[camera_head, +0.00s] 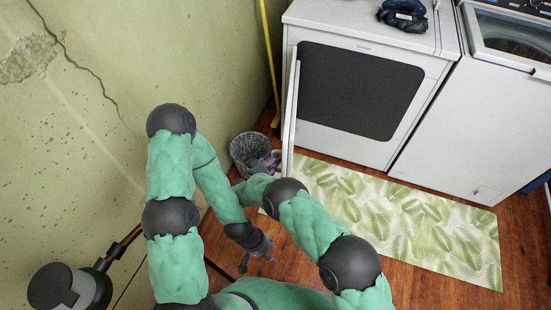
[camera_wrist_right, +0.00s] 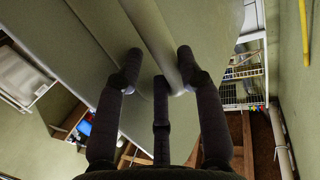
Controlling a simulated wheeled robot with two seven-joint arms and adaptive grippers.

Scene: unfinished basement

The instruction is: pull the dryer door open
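The white dryer (camera_head: 360,150) stands at the top centre in the head view, with a dark rounded panel on its front. Its white door (camera_head: 291,115) shows almost edge-on at the front's left side, standing out from the dryer. My left gripper (camera_head: 257,261) is below the door, apart from it, with its fingers spread and empty. My right arm reaches left to near the door's lower end; its gripper is mostly hidden there. In the right wrist view, my right gripper (camera_wrist_right: 160,78) has its fingers apart, close to a pale panel with a raised edge; contact cannot be told.
A laundry basket (camera_head: 243,151) stands by the left wall, near the door, with a yellow pole (camera_head: 268,60) behind it. A washer (camera_head: 475,120) is right of the dryer. Dark clothes (camera_head: 403,14) lie on top. A leaf-pattern rug (camera_head: 410,220) covers open floor in front.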

